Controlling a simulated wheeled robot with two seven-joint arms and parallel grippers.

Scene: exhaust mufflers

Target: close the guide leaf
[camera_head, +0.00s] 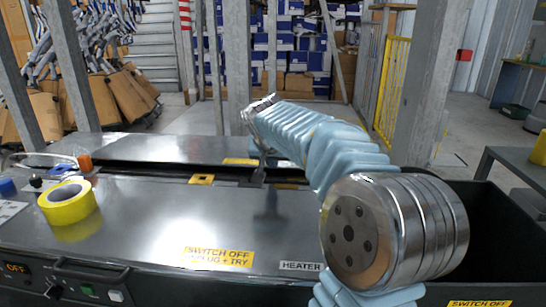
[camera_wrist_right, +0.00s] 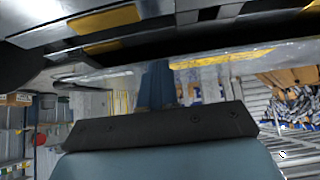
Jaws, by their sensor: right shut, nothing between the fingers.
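A low grey metal machine top (camera_head: 150,215) spans the head view, with a long dark slot running across it. A long flat metal panel (camera_head: 150,147) lies behind the slot and looks like the guide leaf; I cannot tell its exact angle. My right gripper (camera_head: 258,176) is shut and empty, pointing down at the slot near a yellow label. Whether it touches the panel is unclear. In the right wrist view, the slot and a yellow-labelled metal edge (camera_wrist_right: 222,60) cross the top, close beyond the gripper. My left gripper is not in view.
A yellow tape roll (camera_head: 68,203) stands on the machine's left part, near an orange cap (camera_head: 85,162). A yellow block (camera_head: 201,179) sits by the slot. A black bin (camera_head: 495,230) is at the right. Grey posts (camera_head: 238,70) rise behind.

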